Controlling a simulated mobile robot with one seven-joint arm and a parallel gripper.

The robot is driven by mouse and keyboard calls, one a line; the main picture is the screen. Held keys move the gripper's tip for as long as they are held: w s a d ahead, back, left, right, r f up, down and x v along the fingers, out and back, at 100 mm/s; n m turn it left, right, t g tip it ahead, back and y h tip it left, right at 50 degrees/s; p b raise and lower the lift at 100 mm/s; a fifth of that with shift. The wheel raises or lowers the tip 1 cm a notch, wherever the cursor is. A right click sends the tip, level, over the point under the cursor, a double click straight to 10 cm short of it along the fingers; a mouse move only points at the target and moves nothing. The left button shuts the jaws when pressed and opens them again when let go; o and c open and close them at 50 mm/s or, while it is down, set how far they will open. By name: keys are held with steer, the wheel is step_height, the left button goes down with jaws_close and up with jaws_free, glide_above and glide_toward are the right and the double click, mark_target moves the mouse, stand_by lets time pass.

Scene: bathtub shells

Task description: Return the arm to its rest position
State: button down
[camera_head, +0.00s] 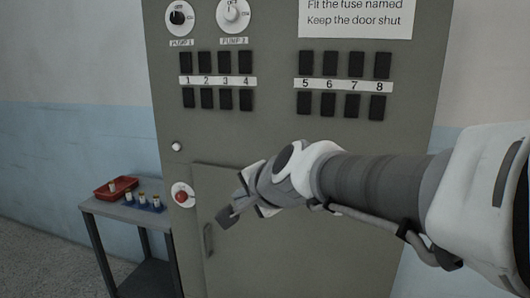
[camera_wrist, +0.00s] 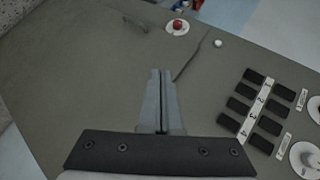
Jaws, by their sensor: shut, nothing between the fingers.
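My arm reaches in from the right in the head view, in front of a grey-green cabinet (camera_head: 270,130). My gripper (camera_head: 224,218) is in front of the cabinet's lower door (camera_head: 245,262), just right of the red button (camera_head: 181,196). In the wrist view the two fingers of my gripper (camera_wrist: 159,75) lie together, shut with nothing between them. The cabinet face (camera_wrist: 100,80) fills most of the wrist view. The lower door looks closed, and its handle (camera_head: 208,240) is just below my gripper. I cannot tell whether the gripper touches the cabinet.
Numbered black switches (camera_head: 217,97) and two pump knobs (camera_head: 181,17) are on the cabinet. A paper sign (camera_head: 355,15) is at the top. At left, a small table (camera_head: 120,212) carries a red tray (camera_head: 116,190) and a blue holder (camera_head: 145,204) with several fuses. Bare floor shows at lower left.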

steer(key=s+d+f+n+g+h+p, duration=0.1)
steer(key=s+d+n, duration=0.3)
steer(key=s+d, duration=0.5)
steer(key=s+d+f+n+g+h+p, duration=0.1)
steer(key=s+d+f+n+g+h, duration=0.2)
steer(key=s+d, duration=0.6)
steer(key=s+f+n+h, duration=0.1)
steer(key=s+n, duration=0.1)
steer(key=shift+d+f+n+h, duration=0.25)
steer(key=shift+d+n+h, duration=0.05)
steer(key=shift+s, duration=0.15)
